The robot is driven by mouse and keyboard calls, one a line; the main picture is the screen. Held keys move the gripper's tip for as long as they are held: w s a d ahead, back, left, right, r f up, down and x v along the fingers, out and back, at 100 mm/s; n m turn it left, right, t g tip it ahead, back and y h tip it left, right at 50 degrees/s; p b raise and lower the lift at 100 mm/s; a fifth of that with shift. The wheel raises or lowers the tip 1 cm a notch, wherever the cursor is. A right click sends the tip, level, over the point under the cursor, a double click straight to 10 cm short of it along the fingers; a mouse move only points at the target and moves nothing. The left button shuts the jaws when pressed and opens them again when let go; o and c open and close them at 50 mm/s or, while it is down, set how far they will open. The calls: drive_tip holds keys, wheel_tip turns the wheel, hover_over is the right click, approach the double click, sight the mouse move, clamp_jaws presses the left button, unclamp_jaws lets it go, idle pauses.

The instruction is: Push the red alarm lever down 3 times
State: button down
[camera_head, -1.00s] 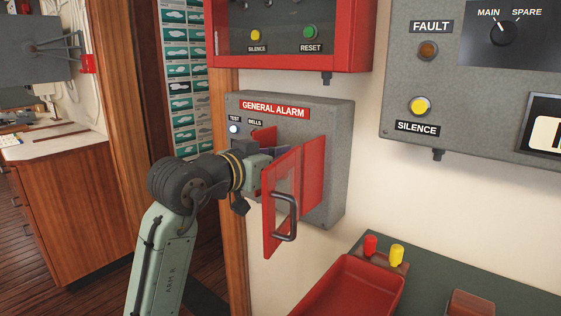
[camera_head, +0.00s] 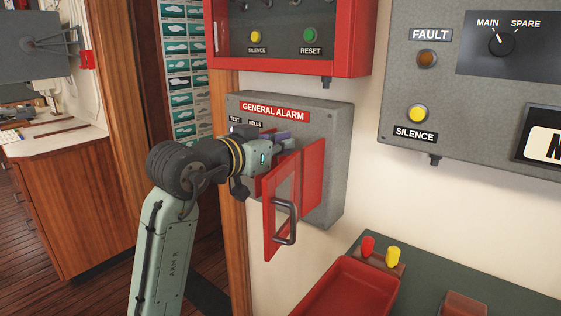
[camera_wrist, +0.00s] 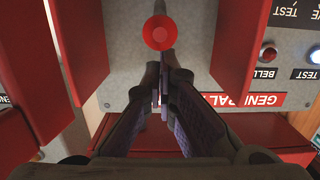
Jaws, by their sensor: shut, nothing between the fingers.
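The grey general alarm box (camera_head: 335,150) is on the wall with its red-framed door (camera_head: 270,215) swung open. In the wrist view, which shows the box's labels upside down, the red alarm lever's round knob (camera_wrist: 158,34) faces me, with a grey rod (camera_wrist: 160,6) beyond it. My gripper (camera_wrist: 160,88) is shut and empty, its tips just on the label side of the knob. I cannot tell whether they touch it. In the head view my gripper (camera_head: 282,141) is at the box's upper front, and the lever is hidden behind the arm and door.
The open door with its dark handle (camera_head: 285,222) juts out right of my wrist. Red side panels (camera_wrist: 235,45) flank the lever. A red cabinet (camera_head: 290,68) hangs just above. A red tray (camera_head: 345,290) stands below right.

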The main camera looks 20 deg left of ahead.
drive_tip(key=v, duration=0.9)
idle(0.6)
drive_tip(key=shift+s+f, duration=0.1)
drive_tip(key=shift+f, duration=0.05)
idle(0.4)
drive_tip(key=shift+t+h, duration=0.3)
drive_tip(key=shift+t, duration=0.4)
drive_tip(key=b+x, duration=0.1)
drive_tip(key=x, duration=0.5)
drive_tip(key=f+b+x, duration=0.1)
drive_tip(key=x, duration=0.2)
drive_tip(key=shift+b, duration=0.3)
idle(0.5)
